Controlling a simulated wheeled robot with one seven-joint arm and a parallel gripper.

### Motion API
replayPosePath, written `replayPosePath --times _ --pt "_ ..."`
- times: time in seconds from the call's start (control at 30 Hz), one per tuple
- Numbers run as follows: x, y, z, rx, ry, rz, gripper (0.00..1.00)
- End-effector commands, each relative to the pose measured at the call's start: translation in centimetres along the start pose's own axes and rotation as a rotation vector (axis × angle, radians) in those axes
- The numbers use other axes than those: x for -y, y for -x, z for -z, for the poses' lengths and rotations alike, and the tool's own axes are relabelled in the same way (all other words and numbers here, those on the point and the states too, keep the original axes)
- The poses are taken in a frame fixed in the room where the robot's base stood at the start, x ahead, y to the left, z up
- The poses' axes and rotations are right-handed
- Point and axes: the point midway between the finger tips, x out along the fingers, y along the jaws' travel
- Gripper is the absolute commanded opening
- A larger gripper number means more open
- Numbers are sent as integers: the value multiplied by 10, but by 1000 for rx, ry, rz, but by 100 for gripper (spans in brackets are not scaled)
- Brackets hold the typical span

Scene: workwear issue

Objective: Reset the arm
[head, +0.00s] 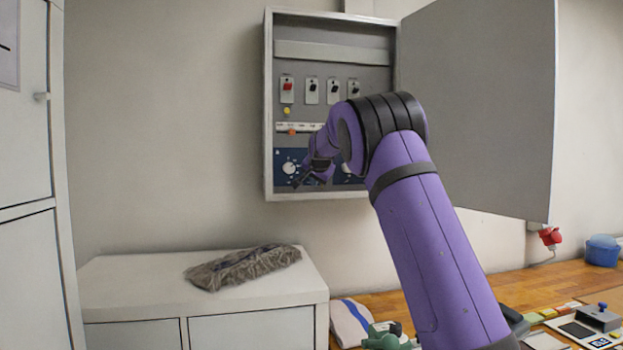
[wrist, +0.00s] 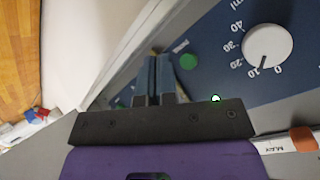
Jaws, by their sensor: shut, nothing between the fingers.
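My purple arm reaches up from the lower right into an open grey wall cabinet (head: 268,120) in the head view. My gripper (head: 298,184) is low in the cabinet, in front of the blue dial panel (head: 281,158). In the wrist view the two fingers of my gripper (wrist: 158,62) are shut together with nothing between them. A green button (wrist: 188,61) shows just right of the fingertips; I cannot tell whether they touch the panel. A white dial knob (wrist: 268,48) is further right, its scale upside down. The arm hides part of the panel.
The cabinet door (head: 480,100) stands open to the right. Several switches (head: 287,88), one red, and an orange slider (head: 291,132) sit above the panel. A grey mop head (head: 243,267) lies on a white cupboard (head: 130,290). A wooden bench (head: 540,283) holds small items.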

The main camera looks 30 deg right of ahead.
Motion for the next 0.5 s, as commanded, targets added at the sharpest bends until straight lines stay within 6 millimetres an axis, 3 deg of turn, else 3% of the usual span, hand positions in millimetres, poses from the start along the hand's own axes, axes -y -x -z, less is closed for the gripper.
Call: replayPosePath --times 0.2,0.5 --pt "-6 11 -6 1 0 0 0" --pt "-6 11 -6 0 0 0 0"
